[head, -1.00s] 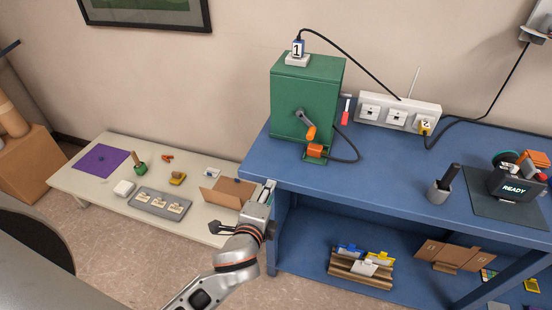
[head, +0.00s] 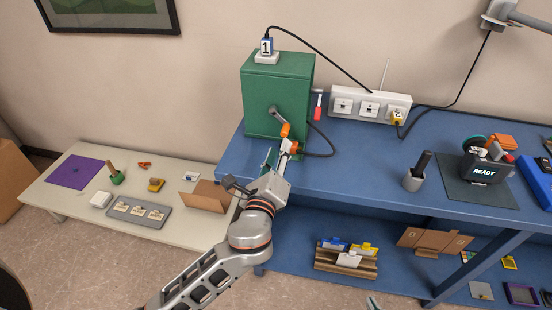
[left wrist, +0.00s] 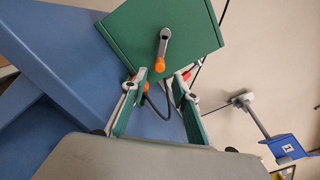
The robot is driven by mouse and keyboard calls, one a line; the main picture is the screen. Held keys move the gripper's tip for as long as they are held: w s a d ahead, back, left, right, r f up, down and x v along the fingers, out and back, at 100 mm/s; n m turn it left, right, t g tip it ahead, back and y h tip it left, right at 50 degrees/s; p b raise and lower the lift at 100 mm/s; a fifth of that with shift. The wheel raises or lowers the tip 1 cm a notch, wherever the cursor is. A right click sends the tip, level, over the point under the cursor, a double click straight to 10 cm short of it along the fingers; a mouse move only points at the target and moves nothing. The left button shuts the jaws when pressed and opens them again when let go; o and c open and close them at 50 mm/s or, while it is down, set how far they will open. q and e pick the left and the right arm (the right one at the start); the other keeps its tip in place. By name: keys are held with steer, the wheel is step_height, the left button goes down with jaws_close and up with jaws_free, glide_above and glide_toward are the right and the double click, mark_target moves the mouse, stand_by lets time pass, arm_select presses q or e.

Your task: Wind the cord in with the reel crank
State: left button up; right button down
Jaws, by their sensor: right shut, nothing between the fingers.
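The reel crank (head: 276,117) is a grey arm with an orange knob (head: 285,130) on the front of the green cabinet (head: 262,85). In the left wrist view the crank (left wrist: 164,45) hangs down with its orange knob (left wrist: 159,65) lowest. My left gripper (head: 279,152) is open and empty, just below the knob and in front of the cabinet. Its fingers (left wrist: 155,88) are apart, with the knob beyond them. A black cord (head: 326,145) loops beside the cabinet's foot, by an orange block partly hidden by my gripper. Only a tip of my right gripper (head: 373,303) shows at the bottom edge; it is shut.
A low cream table (head: 75,207) stands at left. Bare bench lies right of the cabinet.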

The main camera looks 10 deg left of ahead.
mark_target(284, 136)
arm_select(q)
steer(key=shift+w+d+b, duration=0.1)
steer(key=shift+w+b, duration=0.85)
steer(key=shift+w, duration=2.5)
steer(key=shift+w, duration=0.3)
jaws_close()
